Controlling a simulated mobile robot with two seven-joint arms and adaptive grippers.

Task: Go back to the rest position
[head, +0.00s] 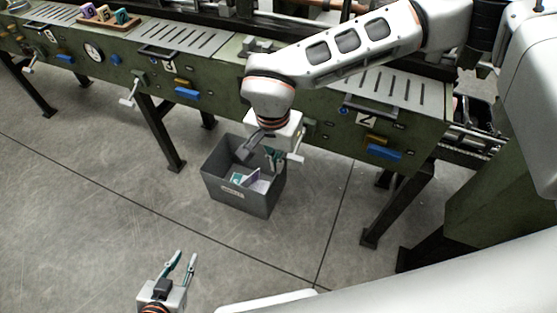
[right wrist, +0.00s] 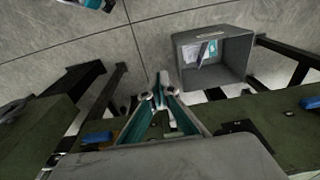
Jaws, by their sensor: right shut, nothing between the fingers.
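My right gripper (head: 276,165) hangs in front of the machine, over the grey bin in the head view. In the right wrist view its teal fingers (right wrist: 160,92) come together at the tips, with nothing between them. My left gripper (head: 186,257) is low in the head view, over bare floor, its two teal fingers apart and empty. Part of it also shows at the top edge of the right wrist view.
The grey bin (head: 241,203) stands on the floor with white and purple items (head: 249,181) inside; it also shows in the right wrist view (right wrist: 240,66). The long green machine (head: 225,77) runs behind, with handles and legs. A wooden tray (head: 113,24) holds coloured blocks. Front-left floor is clear.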

